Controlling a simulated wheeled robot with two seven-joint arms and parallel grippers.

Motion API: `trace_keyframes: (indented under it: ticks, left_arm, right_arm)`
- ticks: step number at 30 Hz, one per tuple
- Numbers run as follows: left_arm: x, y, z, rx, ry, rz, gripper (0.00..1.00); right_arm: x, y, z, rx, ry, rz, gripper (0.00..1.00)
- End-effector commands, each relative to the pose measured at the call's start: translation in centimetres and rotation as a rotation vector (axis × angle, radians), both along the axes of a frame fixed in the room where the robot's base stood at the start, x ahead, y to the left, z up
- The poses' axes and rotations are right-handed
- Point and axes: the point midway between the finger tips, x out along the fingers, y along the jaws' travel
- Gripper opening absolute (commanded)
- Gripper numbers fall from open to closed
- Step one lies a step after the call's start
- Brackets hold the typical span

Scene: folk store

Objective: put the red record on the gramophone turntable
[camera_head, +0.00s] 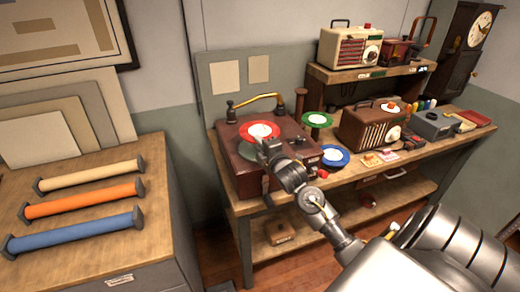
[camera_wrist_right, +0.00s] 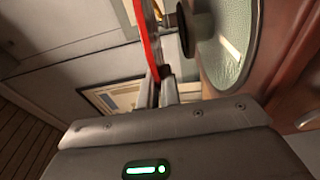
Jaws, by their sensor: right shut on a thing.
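The red record (camera_head: 246,133) with a white label is held at its near edge by my right gripper (camera_head: 264,147). In the right wrist view the red record (camera_wrist_right: 149,40) shows edge-on as a thin red strip between the shut fingers (camera_wrist_right: 163,92). The gramophone (camera_head: 245,177) is a brown box on the bench, with a brass arm at its back. Its greenish turntable (camera_wrist_right: 232,45) shows in the right wrist view, apart from the record with a gap between. In the head view the record and gripper hide much of the turntable. My left gripper is out of view.
A cabinet (camera_head: 90,168) with coloured rolls stands at the left. A floor gap separates it from the bench.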

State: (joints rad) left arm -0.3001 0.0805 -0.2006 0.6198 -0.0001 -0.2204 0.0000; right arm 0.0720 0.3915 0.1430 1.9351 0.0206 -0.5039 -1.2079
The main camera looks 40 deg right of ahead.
Motion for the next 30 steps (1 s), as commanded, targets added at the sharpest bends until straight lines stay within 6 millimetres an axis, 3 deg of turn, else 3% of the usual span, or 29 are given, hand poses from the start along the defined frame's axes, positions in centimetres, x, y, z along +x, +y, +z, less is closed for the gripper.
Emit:
trace_keyframes:
  ticks: [6,18,24,30]
  left_arm:
    - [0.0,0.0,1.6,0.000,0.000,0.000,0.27]
    - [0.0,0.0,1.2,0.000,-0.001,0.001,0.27]
    - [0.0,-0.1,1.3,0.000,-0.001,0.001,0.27]
    - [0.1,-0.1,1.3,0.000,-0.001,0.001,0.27]
  right_arm:
    - [-0.1,0.0,-2.5,0.001,0.002,-0.001,0.00]
    - [-0.1,0.0,-3.3,0.000,0.000,0.000,0.00]
    - [-0.1,0.0,-3.2,0.000,0.001,0.000,0.27]
    - [-0.1,0.0,-3.2,0.000,0.001,0.000,0.27]
